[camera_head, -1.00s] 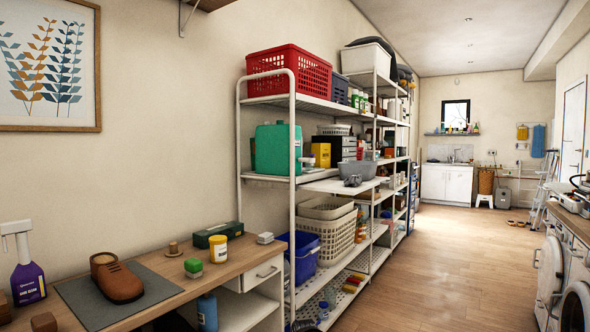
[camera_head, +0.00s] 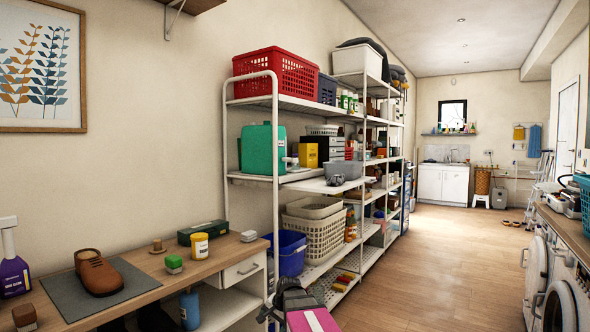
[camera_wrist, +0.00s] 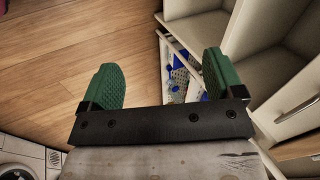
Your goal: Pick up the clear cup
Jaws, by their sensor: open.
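I cannot make out a clear cup in either view. My gripper (camera_wrist: 163,82) shows in the wrist view with its two green finger pads spread wide apart. Nothing is held between them. Beyond the fingers are the wooden floor and a low pale shelf holding several blue-and-white items (camera_wrist: 178,78), too small to identify. In the head view, a grey and pink part of my arm shows at the bottom edge, in front of the shelving.
A metal shelving unit (camera_head: 277,180) holds a red basket (camera_head: 276,75), a green container (camera_head: 263,149) and a blue bin (camera_head: 287,255). A workbench (camera_head: 215,262) with a brown shoe (camera_head: 98,272) stands at left. Washing machines (camera_head: 562,305) stand at right. The floor (camera_head: 440,270) between is open.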

